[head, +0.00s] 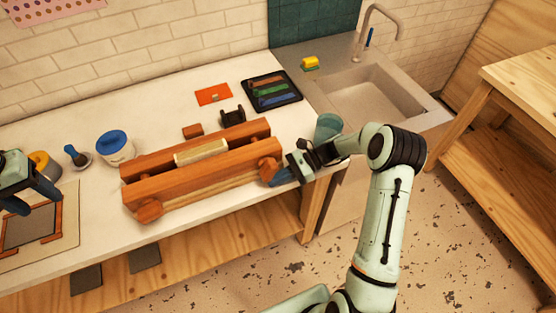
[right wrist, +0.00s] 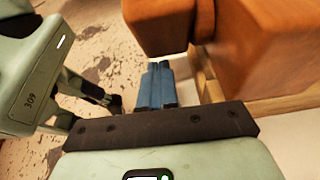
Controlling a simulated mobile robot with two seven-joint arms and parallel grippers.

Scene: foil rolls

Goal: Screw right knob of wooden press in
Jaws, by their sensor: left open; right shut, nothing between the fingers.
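The wooden press (head: 160,186) lies on the white counter, a reddish-brown block with long beams and a pale strip on top. Its right knob (head: 268,168) is at the right end of the front beam; the right wrist view shows this brown faceted knob (right wrist: 158,28) at the top. The left knob (head: 149,211) is at the front left end. My right gripper (head: 276,179) is shut and empty, its blue fingertips (right wrist: 157,78) close to the right knob; I cannot tell if they touch it. My left gripper (head: 30,198) is open and empty at the far left.
A framed screen (head: 57,222) lies under my left gripper. A white tub with a blue lid (head: 114,146) stands behind left, a black tray (head: 272,97) behind right. A teal cup (head: 327,127) stands near my right wrist. The sink (head: 372,101) is at right.

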